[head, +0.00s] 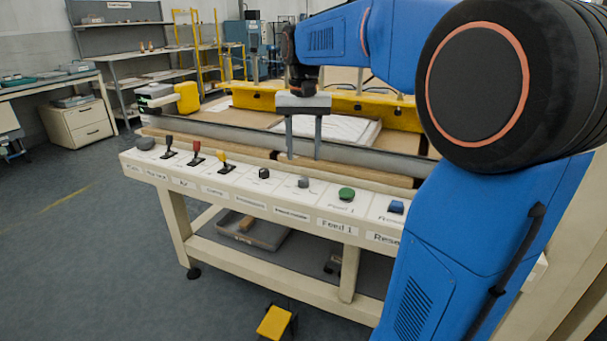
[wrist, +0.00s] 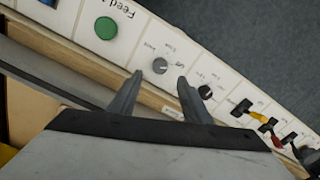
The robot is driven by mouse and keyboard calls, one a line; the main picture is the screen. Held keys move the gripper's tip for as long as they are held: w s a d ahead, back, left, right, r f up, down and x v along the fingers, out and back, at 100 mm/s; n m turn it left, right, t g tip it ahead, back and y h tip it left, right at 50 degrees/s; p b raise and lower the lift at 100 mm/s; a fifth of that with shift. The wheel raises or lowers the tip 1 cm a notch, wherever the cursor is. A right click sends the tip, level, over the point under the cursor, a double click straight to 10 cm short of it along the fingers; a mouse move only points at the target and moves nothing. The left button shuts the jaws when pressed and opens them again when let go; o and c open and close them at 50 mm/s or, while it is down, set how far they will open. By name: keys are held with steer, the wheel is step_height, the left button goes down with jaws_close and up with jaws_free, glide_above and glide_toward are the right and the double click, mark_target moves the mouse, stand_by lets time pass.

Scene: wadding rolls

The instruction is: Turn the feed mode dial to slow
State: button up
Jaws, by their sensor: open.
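A grey dial (head: 303,183) sits on the white control panel, between the green button and a black knob (head: 264,173). The grey dial (wrist: 160,66) also shows in the wrist view, with small markings around it too blurred to read surely. The black knob (wrist: 205,92) has similar markings. The small labels are hard to read, so I cannot tell for certain which is the feed mode dial. My gripper (head: 303,157) is open and empty, pointing down just above and behind the grey dial. In the wrist view my fingertips (wrist: 160,75) flank the grey dial, seemingly apart from it. Its pointer direction is unclear.
The green button (head: 347,194), labelled Feed 1, and blue button (head: 396,207) are to the right. Red (head: 196,155) and yellow (head: 223,160) levers stand to the left. A grey rail runs behind the panel. A yellow pedal (head: 273,322) is on the floor.

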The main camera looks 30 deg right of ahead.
mark_target(304, 179)
step_height(304, 179, down, 8)
steer(key=shift+r, duration=0.25)
steer(key=c, duration=1)
